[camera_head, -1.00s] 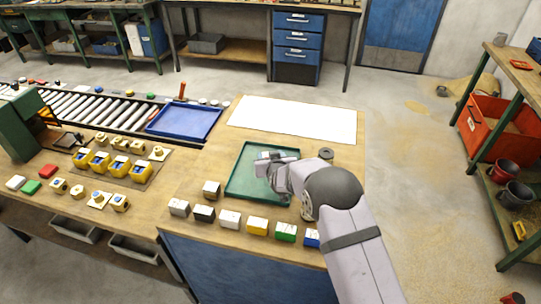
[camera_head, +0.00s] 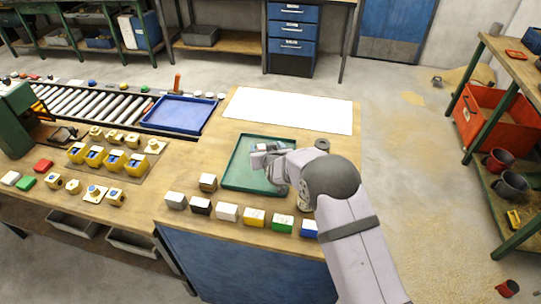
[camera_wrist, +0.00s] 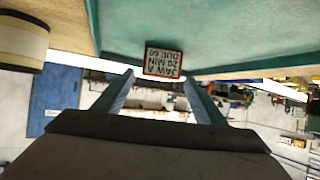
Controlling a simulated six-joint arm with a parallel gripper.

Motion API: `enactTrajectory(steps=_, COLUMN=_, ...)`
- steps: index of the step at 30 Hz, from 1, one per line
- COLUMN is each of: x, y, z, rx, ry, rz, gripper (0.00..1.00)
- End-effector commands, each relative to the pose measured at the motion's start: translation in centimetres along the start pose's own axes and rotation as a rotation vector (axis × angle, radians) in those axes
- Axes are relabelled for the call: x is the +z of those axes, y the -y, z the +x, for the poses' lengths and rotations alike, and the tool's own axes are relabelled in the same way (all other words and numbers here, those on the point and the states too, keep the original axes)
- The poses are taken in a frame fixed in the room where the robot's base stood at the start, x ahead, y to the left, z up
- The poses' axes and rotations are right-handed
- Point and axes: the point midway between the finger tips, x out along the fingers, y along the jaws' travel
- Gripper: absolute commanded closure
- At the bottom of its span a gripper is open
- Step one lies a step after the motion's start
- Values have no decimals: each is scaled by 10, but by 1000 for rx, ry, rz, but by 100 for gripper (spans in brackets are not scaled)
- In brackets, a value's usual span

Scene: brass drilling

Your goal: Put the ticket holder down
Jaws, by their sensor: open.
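The ticket holder (camera_wrist: 163,64) shows in the wrist view as a small upside-down card with a red border and printed text. It appears to stand upright against the green tray (camera_wrist: 235,35), at the tray's edge in that view. My gripper (camera_wrist: 160,82) is open, with one finger on each side of the card and a gap visible beside each. In the head view my gripper (camera_head: 262,149) is low over the green tray (camera_head: 238,178). The holder cannot be made out clearly there.
Several coloured blocks (camera_head: 228,212) line the bench's front edge, with one more block (camera_head: 208,182) left of the tray. A round dark-topped object (camera_head: 322,145) stands behind my wrist. A white sheet (camera_head: 290,110) lies behind the tray and a blue tray (camera_head: 180,113) to the left.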

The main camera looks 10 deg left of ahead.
Motion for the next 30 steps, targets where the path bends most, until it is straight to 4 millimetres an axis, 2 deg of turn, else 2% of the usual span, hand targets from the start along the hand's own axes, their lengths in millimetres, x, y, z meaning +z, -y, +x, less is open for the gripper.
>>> enactTrajectory(steps=19, x=1, y=0, z=-87, rx=-1, ry=-1, rz=1, gripper=35)
enactTrajectory(steps=24, x=0, y=1, z=-103, rx=-1, ry=-1, rz=0, gripper=35)
enactTrajectory(steps=30, x=0, y=0, z=-111, rx=-1, ry=0, rz=0, gripper=35)
